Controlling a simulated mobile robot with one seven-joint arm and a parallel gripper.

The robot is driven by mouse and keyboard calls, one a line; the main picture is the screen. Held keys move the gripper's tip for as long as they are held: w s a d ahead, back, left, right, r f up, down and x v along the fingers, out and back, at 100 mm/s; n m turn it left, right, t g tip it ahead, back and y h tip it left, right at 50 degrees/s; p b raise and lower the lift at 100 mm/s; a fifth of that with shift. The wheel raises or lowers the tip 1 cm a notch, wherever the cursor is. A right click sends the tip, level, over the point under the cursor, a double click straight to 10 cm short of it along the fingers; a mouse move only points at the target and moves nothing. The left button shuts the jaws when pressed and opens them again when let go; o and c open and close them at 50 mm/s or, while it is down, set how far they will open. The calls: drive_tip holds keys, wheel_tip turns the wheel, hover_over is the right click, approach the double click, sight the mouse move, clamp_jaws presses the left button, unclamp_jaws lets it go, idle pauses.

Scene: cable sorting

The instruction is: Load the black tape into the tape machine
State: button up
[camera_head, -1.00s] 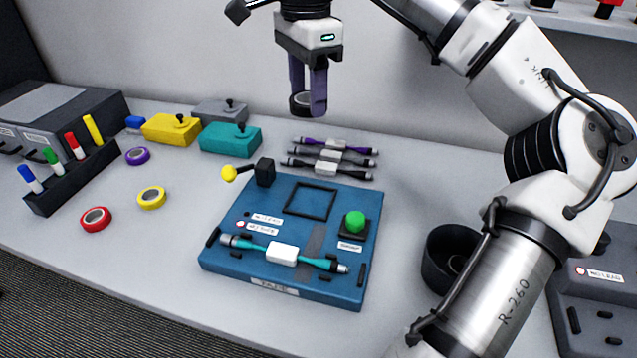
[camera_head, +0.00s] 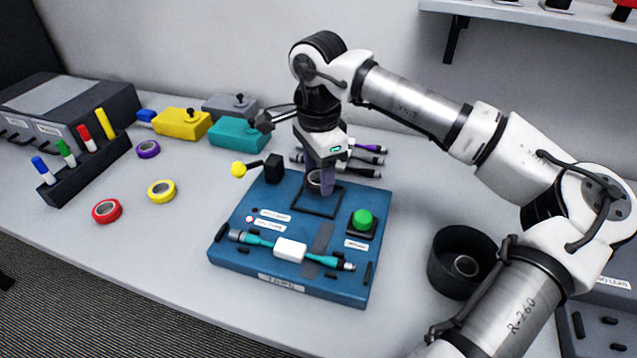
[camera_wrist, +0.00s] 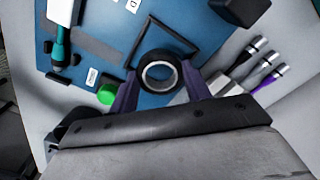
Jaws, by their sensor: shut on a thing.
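My gripper (camera_head: 322,186) is shut on the black tape (camera_head: 314,178), a small black ring with a pale core. In the wrist view the black tape (camera_wrist: 158,74) sits between my two purple fingers. It is over the black square frame on the blue tape machine (camera_head: 225,247); I cannot tell whether it touches the machine. The square frame (camera_head: 303,211) is partly hidden by my gripper. A green button (camera_head: 363,219) is to its right, and a yellow-knobbed lever (camera_head: 239,170) to its left. A teal cable with a white box (camera_head: 290,250) lies along the machine's front.
Red tape (camera_head: 107,211), yellow tape (camera_head: 161,191) and purple tape (camera_head: 148,149) lie at the left. A black round bin (camera_head: 460,262) is right of the machine. Several cables (camera_head: 370,160) lie behind it.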

sight(319, 199)
drive_tip(key=shift+f, duration=1.75)
drive_tip(key=shift+f, duration=0.2)
drive_tip(key=o, duration=0.7)
drive_tip(key=shift+r, duration=0.15)
drive_tip(key=shift+r+p, duration=0.25)
drive_tip(key=shift+p, duration=0.05)
wheel_tip(319, 199, up, 12)
drive_tip(key=shift+f+b, duration=0.15)
drive_tip(key=shift+b, duration=0.45)
